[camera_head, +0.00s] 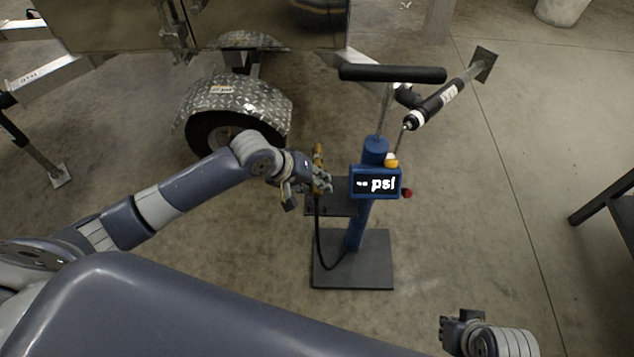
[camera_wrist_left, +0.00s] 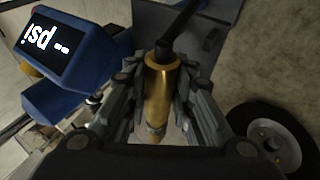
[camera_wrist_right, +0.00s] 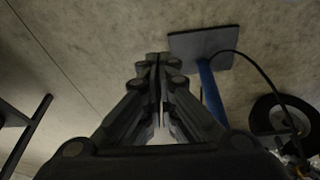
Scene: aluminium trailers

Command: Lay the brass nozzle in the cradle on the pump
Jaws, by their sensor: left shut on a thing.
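The brass nozzle (camera_wrist_left: 160,90) is between the fingers of my left gripper (camera_wrist_left: 162,92), which is shut on it. In the head view the brass nozzle (camera_head: 318,155) stands upright in my left gripper (camera_head: 320,181), just left of the pump's blue display. The blue pump (camera_head: 375,152) has a lit "psi" screen and a black T-handle. A dark shelf (camera_head: 341,208) juts left from the pump, near the nozzle; I cannot make out the cradle's shape. My right gripper (camera_wrist_right: 157,62) is shut and empty, low at the right of the head view (camera_head: 452,325).
A black hose (camera_head: 319,240) hangs from the nozzle and loops to the pump's base plate (camera_head: 375,272). A trailer wheel with a diamond-plate fender (camera_head: 240,95) stands behind my left arm. A dark table (camera_head: 610,200) is at the right edge. Open floor lies right of the pump.

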